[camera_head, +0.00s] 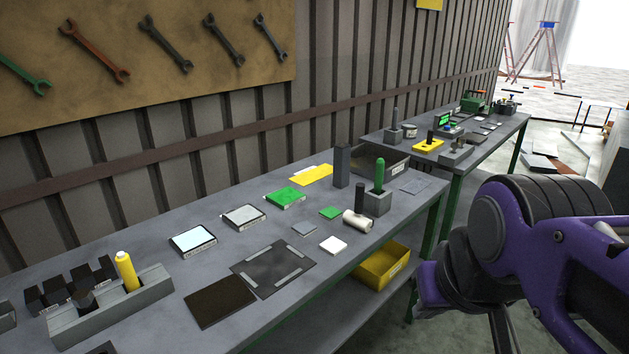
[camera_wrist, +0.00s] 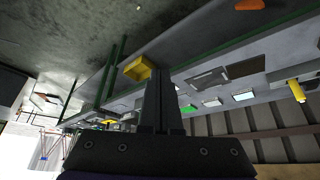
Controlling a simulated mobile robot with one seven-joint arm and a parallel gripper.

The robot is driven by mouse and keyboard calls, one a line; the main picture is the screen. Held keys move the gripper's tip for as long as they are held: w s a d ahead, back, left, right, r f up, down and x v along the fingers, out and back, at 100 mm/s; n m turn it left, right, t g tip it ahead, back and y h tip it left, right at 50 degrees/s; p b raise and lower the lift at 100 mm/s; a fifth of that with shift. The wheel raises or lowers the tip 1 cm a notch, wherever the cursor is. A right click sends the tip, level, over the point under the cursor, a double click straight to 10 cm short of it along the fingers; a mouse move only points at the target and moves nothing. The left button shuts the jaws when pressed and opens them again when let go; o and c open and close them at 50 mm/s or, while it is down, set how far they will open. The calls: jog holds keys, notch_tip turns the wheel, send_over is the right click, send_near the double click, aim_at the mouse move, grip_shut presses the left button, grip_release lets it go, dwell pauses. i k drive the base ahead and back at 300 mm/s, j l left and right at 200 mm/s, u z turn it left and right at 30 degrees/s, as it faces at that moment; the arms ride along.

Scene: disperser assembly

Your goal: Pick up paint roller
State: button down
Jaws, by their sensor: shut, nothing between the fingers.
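The paint roller appears to be the white cylinder (camera_head: 356,222) with a dark upright handle (camera_head: 359,196), resting on the near workbench (camera_head: 395,229) in the head view. It stands beside a grey block holding a green handle (camera_head: 379,176). In the wrist view I cannot make out the roller; my fingers may hide it. My gripper (camera_wrist: 160,72) is shut and empty, its two dark fingers together in front of the bench. In the head view my purple arm is at the right, off the bench and apart from the roller.
A yellow bin (camera_head: 380,265) sits under the bench; it also shows in the wrist view (camera_wrist: 138,68). Flat green, white and dark pieces lie on the bench left of the roller. A tall dark block (camera_head: 342,165) stands behind it. A second bench (camera_head: 487,140) stands farther back.

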aim_at(354, 218)
jog(key=i+l+u, duration=0.35)
jog(key=i+l, duration=0.15)
jog(key=l, duration=0.15)
jog(key=i+l+u, duration=0.3)
jog(key=l, duration=0.45)
jog(key=i, duration=0.1)
